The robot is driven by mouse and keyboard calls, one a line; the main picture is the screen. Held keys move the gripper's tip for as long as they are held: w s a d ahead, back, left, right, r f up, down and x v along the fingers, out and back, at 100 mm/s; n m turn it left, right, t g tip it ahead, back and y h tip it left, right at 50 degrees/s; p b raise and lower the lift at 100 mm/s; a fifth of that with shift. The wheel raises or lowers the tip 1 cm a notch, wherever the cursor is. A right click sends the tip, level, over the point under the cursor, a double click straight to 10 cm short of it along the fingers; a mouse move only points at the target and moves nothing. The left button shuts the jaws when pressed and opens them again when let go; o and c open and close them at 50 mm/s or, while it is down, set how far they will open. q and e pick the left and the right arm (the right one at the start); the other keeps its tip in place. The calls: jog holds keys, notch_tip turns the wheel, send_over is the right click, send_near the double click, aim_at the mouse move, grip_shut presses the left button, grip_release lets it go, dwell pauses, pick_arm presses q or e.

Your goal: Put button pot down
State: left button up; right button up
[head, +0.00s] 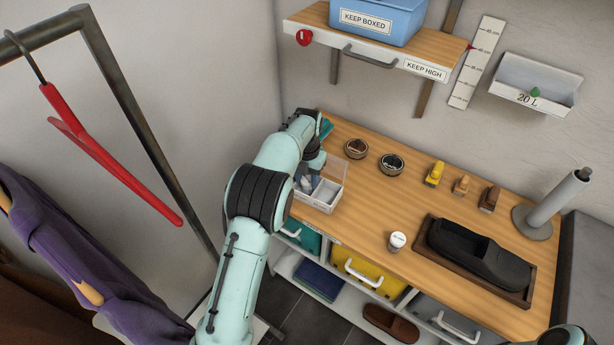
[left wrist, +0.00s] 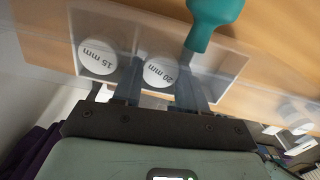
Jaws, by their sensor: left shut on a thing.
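My left gripper (head: 311,184) is at the clear compartment box (head: 325,199) at the left end of the wooden bench. In the left wrist view its two fingers (left wrist: 160,92) are shut on a white-lidded button pot marked 20 mm (left wrist: 161,71). A second white-lidded pot, marked 15 mm (left wrist: 97,57), stands beside it, within the clear box outline. Whether the held pot touches the box floor is hidden. Another small white-lidded pot (head: 397,241) stands alone on the bench front. My right gripper is out of view.
A teal-handled thing (left wrist: 214,12) is close to the fingers. Bare wood lies mid-bench.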

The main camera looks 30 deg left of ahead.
aim_at(307, 180)
pick_arm(q)
jog(key=shift+s+f, duration=0.1)
jog(key=shift+f, duration=0.25)
jog(key=o, duration=1.1)
jog(key=shift+c, duration=0.2)
jog(key=shift+s+f, duration=0.1)
jog(key=shift+f, duration=0.05)
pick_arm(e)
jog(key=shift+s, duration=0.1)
pick_arm(q)
jog(key=shift+d, duration=0.1)
notch_tip(307, 180, up, 13)
jog(key=p, duration=0.2)
jog(key=shift+w, duration=0.2)
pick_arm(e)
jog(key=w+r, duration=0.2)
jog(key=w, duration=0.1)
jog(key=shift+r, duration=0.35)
